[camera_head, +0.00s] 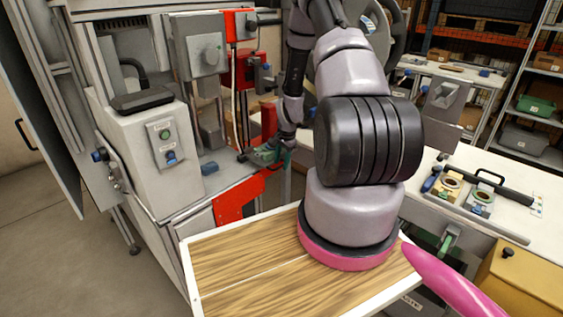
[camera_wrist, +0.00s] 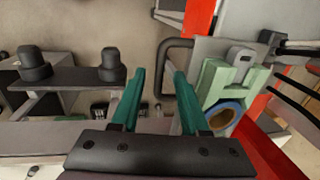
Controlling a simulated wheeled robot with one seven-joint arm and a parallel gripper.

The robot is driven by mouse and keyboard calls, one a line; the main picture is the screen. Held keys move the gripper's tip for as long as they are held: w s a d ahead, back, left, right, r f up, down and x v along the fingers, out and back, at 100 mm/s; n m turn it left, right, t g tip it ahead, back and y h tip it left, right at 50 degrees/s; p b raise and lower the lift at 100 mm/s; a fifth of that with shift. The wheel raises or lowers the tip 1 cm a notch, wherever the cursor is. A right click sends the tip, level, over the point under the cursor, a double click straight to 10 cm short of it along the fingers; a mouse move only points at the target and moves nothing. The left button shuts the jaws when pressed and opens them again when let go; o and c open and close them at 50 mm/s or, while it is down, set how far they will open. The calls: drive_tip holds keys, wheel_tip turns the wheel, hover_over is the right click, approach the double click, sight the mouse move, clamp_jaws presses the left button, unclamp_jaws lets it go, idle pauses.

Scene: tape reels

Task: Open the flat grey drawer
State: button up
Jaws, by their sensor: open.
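In the head view my gripper (camera_head: 270,155) is small, beyond my arm, near the end of the machine bench. A dark loop handle (camera_wrist: 165,62) stands just beyond and right of the fingertips, on the edge of a flat grey panel (camera_wrist: 207,48). I cannot tell whether this panel is the flat grey drawer. No drawer is clearly identifiable as the grey one in the head view, and my arm hides part of the scene.
A green clamp (camera_wrist: 222,88) with a blue-rimmed ring (camera_wrist: 224,117) sits close to the right finger. A dark bar with two knobs (camera_wrist: 70,76) lies left. A red panel (camera_head: 238,199) fronts the machine. The white bench (camera_head: 515,218) stands right, bearing tape reels (camera_head: 450,187).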

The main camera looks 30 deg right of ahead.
drive_tip(key=shift+c, duration=0.3)
clamp_jaws()
idle(1.1)
